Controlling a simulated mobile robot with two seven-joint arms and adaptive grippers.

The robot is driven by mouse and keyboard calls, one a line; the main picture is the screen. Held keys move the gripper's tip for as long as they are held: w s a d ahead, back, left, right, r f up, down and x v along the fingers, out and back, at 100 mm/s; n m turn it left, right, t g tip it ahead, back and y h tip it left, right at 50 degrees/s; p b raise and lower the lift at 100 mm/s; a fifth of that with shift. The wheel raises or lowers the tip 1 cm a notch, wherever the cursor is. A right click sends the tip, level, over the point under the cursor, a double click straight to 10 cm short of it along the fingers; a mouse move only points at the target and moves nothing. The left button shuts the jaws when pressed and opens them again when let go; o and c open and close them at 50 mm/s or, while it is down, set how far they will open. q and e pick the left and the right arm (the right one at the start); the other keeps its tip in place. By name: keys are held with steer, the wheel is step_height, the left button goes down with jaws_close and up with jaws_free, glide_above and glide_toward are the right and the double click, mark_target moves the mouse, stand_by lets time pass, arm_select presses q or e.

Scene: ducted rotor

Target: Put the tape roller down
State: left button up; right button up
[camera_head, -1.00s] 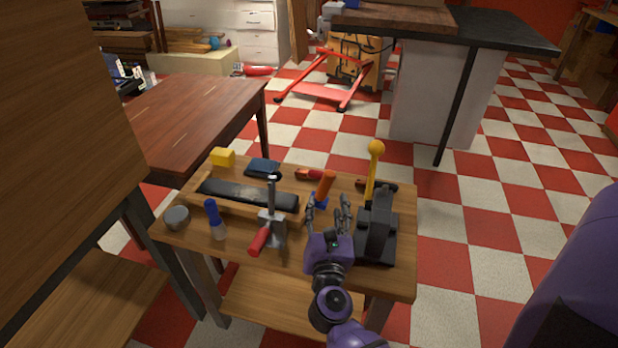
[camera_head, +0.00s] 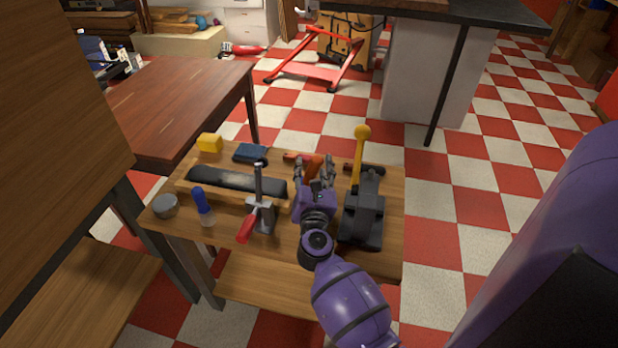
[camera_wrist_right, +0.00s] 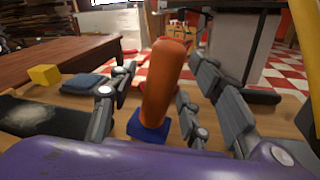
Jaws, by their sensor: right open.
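The tape roller appears to be the orange-handled tool with a blue base. In the right wrist view its orange handle (camera_wrist_right: 165,85) stands nearly upright, leaning slightly, with the blue base (camera_wrist_right: 149,130) on the wooden bench. In the head view the orange handle (camera_head: 312,171) is partly hidden by my right gripper (camera_head: 314,165). My right gripper is open, with its grey fingers on either side of the handle and visible gaps to it in the wrist view. My left gripper is not in view.
The small workbench (camera_head: 285,240) also holds a red-handled clamp (camera_head: 259,215), a blue-capped bottle (camera_head: 203,206), a grey cup (camera_head: 165,206), a yellow block (camera_head: 210,142) and a blue cloth-like item (camera_head: 250,153). A black tool with a yellow-knobbed lever (camera_head: 362,155) stands close right of my gripper.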

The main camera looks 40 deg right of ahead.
jaws_close()
stand_by(0.3)
